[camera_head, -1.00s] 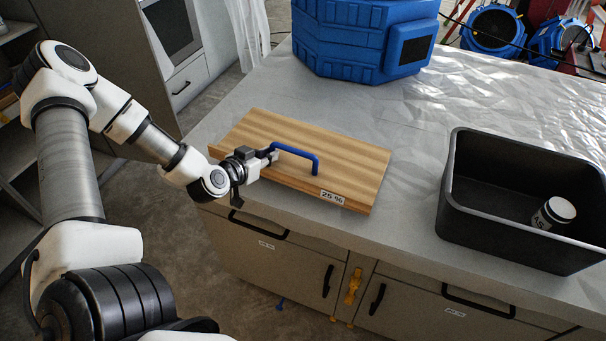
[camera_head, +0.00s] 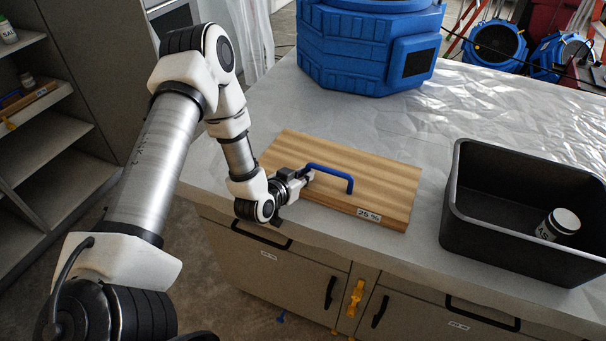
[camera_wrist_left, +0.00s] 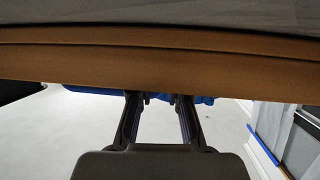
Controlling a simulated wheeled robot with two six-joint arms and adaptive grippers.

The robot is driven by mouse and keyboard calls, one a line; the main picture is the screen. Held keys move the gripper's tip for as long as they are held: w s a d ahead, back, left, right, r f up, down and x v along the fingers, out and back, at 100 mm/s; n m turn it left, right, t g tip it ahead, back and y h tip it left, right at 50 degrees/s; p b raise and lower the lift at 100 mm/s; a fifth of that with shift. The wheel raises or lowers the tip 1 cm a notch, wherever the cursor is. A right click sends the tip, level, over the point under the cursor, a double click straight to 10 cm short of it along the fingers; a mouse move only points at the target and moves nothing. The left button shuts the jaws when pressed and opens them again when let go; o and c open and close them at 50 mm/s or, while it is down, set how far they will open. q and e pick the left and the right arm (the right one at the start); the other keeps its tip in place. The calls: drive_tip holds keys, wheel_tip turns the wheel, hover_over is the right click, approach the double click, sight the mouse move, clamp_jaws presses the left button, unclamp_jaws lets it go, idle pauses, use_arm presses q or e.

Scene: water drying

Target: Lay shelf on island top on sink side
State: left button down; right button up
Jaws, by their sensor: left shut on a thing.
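The shelf (camera_head: 385,180) is a striped wooden board with a blue handle (camera_head: 335,171) and a "25 %" label on its front edge. It lies level on or just above the paper-covered island top (camera_head: 425,130), near the front left edge. I cannot tell whether it touches everywhere. My left gripper (camera_head: 307,177) is shut on the left end of the blue handle. In the left wrist view a brown wooden band (camera_wrist_left: 150,65) crosses above my left gripper's fingers (camera_wrist_left: 160,99), with blue behind them. My right gripper is not in view.
A black bin (camera_head: 480,235) with a white-lidded jar (camera_head: 560,223) in it stands right of the shelf, with a narrow gap between. A large blue machine (camera_head: 365,50) stands behind. Open shelving (camera_head: 60,130) is at the left. The island top behind the bin is clear.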

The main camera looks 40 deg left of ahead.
use_arm(q)
drive_tip(key=c, duration=1.1)
unclamp_jaws()
drive_tip(key=shift+f, duration=0.1)
drive_tip(key=shift+c, duration=0.2)
drive_tip(key=v, duration=1.1)
drive_tip(key=shift+s+r, duration=0.1)
drive_tip(key=shift+r, duration=0.15)
drive_tip(key=s+d+f+m+g+h, duration=0.1)
drive_tip(key=s+d+f+g, duration=0.3)
drive_tip(key=d+f, duration=0.15)
drive_tip(key=s+d+f+g+h, duration=0.1)
drive_tip(key=s+d+f+g, duration=0.3)
drive_tip(key=f, duration=0.3)
drive_tip(key=s+d+f+g, duration=0.1)
drive_tip(key=s+f+g, duration=0.1)
drive_tip(key=s, duration=0.4)
drive_tip(key=s+d+f+g+y, duration=0.1)
drive_tip(key=s+d+f+g, duration=0.1)
drive_tip(key=s, duration=0.4)
wheel_tip(320, 180, down, 2)
drive_tip(key=shift+f+g, duration=0.25)
drive_tip(key=shift+g, duration=0.55)
